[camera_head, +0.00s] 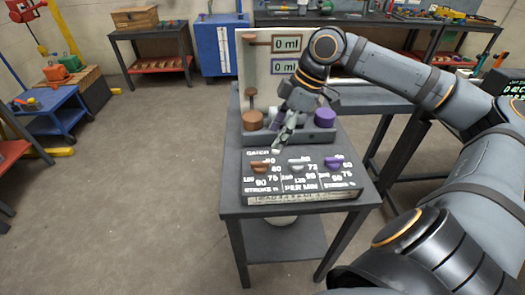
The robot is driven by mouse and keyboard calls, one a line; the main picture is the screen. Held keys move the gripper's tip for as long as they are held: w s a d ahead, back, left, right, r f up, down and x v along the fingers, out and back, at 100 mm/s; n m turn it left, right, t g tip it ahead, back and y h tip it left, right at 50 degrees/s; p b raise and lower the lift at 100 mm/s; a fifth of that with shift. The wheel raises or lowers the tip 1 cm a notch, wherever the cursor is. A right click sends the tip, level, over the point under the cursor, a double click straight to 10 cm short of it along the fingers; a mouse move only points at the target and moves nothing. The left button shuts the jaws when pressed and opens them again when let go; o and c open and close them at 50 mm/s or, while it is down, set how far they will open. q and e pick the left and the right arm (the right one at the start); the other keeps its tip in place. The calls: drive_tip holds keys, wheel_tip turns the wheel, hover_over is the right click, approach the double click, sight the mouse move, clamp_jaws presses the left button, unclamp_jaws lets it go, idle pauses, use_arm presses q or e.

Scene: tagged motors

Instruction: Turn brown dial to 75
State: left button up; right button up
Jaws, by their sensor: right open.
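The brown dial (260,167) sits at the left of a row of dials on the sloped panel (348,191) at the front of a small grey table. White numbers, including 60, 75 and 90, are printed around the dials. Its exact setting is too small to read. A grey-white dial (297,165) is in the middle and a purple dial (333,163) is at the right. My right gripper (280,147) reaches down from above, open and empty, just behind and above the brown and grey-white dials. It appears apart from them. My left gripper is not visible.
Behind the dials, a backboard (262,68) carries two displays reading 0 ml. A brown cylinder (253,120) and a purple cylinder (325,117) stand on the base before it. Workbenches, a blue cabinet (217,45) and a blue cart (50,110) stand farther back.

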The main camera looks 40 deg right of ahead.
sight(261, 162)
drive_tip(key=p+x, duration=0.2)
drive_tip(key=p, duration=0.1)
drive_tip(key=p+x, duration=0.2)
drive_tip(key=shift+a+f+p, duration=0.1)
drive_tip(key=shift+a+p, duration=0.2)
drive_tip(key=shift+p, duration=0.1)
drive_tip(key=x, duration=0.4)
drive_tip(key=shift+f+b, duration=0.35)
drive_tip(key=shift+w+a+f, duration=0.15)
drive_tip(key=shift+a+f, duration=0.05)
drive_tip(key=shift+f, duration=0.35)
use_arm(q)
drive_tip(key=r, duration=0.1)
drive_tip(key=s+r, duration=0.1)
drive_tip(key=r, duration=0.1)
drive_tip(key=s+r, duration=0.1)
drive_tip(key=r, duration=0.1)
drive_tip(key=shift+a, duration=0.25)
use_arm(e)
drive_tip(key=shift+c, duration=0.2)
